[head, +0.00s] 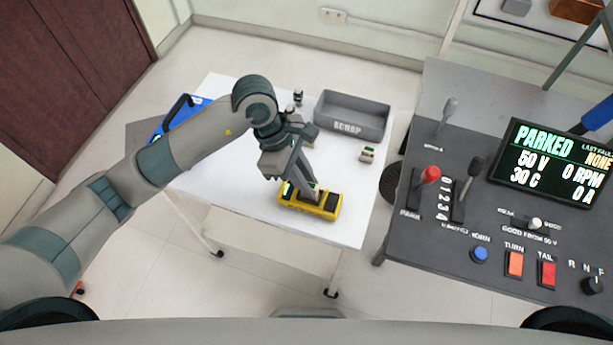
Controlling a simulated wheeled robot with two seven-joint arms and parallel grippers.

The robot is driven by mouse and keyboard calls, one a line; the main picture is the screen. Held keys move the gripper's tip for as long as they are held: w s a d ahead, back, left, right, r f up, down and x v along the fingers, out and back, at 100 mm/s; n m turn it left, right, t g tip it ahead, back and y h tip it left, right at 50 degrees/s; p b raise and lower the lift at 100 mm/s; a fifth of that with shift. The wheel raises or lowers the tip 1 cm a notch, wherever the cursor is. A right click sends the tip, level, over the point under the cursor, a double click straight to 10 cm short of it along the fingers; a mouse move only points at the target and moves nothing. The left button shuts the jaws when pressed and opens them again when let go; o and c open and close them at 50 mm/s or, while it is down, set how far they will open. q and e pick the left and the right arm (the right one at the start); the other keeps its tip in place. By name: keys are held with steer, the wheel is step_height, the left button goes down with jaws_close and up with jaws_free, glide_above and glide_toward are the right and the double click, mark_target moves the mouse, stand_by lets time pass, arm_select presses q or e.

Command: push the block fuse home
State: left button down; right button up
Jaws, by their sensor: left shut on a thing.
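My left gripper (310,194) reaches down to a yellow unit (333,207) on the white table. The unit has dark areas on top and a small green patch near its left end. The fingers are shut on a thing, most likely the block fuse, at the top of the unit. The fingers hide it, so I cannot tell how deep it sits. My right gripper is not in view.
A grey scrap bin (352,125) stands at the table's back right. A small dark-and-white item (298,97) is left of it. A blue object (178,117) lies at the back left. A grey console (430,225) with levers, buttons and a "PARKED" display (553,165) stands right.

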arm_select(q)
steer(key=shift+f+b, duration=0.2)
steer(key=shift+b, duration=0.1)
steer(key=c, duration=1.7)
jaws_free()
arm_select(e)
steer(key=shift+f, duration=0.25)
arm_select(q)
steer(key=shift+r, duration=0.1)
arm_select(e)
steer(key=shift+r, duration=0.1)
